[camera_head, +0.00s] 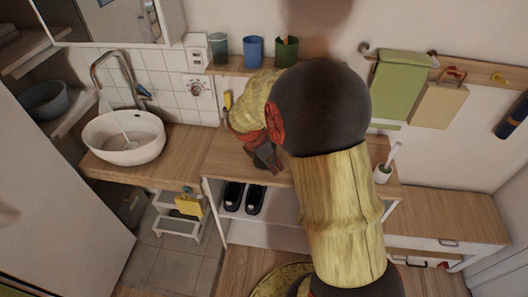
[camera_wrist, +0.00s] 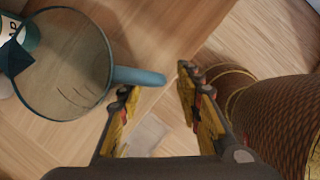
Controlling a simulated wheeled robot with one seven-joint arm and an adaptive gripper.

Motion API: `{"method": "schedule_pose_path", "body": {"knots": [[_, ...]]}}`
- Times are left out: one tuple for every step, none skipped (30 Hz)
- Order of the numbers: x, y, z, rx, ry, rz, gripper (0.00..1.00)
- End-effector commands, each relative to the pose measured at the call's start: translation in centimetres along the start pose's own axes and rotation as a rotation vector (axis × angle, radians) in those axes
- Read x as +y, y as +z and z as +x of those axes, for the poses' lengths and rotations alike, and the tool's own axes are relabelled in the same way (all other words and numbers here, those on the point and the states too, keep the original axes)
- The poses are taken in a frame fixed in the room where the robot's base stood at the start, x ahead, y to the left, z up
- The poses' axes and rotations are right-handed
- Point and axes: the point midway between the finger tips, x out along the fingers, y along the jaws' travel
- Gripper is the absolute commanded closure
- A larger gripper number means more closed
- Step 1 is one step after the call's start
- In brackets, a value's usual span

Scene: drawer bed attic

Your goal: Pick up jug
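The jug (camera_wrist: 62,112) shows at the left of the wrist view, seen from above into its wide round opening. It is grey-blue, with a blue handle (camera_wrist: 138,76) pointing right. My gripper (camera_wrist: 157,82) is open, and the handle's end lies between its fingertips. I cannot tell whether either finger touches it. In the head view my gripper (camera_head: 264,156) is over the wooden counter; I cannot make out the jug there, and my arm covers much of that area.
A teal labelled container (camera_wrist: 22,34) is beside the jug. A brown textured object (camera_wrist: 268,110) fills the right of the wrist view. In the head view, a white sink (camera_head: 124,151) is left, a brush holder (camera_head: 383,172) right, and cups (camera_head: 254,50) stand on the back ledge.

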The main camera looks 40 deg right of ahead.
Motion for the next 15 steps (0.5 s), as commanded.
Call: {"method": "schedule_pose_path", "body": {"knots": [[-0.1, -0.1, 1.2, 0.000, -0.003, 0.001, 0.65], [-0.1, -0.1, 1.5, 0.000, -0.003, 0.001, 0.65], [-0.1, -0.1, 1.9, 0.000, -0.002, 0.001, 0.65], [-0.1, -0.1, 2.1, 0.001, -0.002, 0.001, 0.65], [0.0, -0.1, 2.2, 0.001, -0.001, 0.001, 0.65], [0.0, -0.1, 2.2, 0.001, -0.001, 0.001, 0.65], [0.0, -0.1, 2.2, 0.001, 0.000, 0.001, 0.65], [0.0, 0.0, 2.1, 0.001, 0.000, 0.001, 0.65], [0.0, 0.0, 2.1, 0.000, 0.000, 0.001, 0.65], [0.0, 0.0, 2.1, 0.000, 0.000, 0.001, 0.65], [0.0, 0.0, 2.0, 0.000, 0.000, 0.001, 0.65], [0.0, 0.0, 2.0, 0.000, 0.000, 0.001, 0.68], [0.0, 0.0, 2.0, 0.000, 0.000, 0.001, 0.69], [0.0, 0.0, 2.0, 0.000, 0.000, 0.001, 0.71], [0.0, 0.0, 2.0, 0.000, 0.000, 0.001, 0.73]]}}
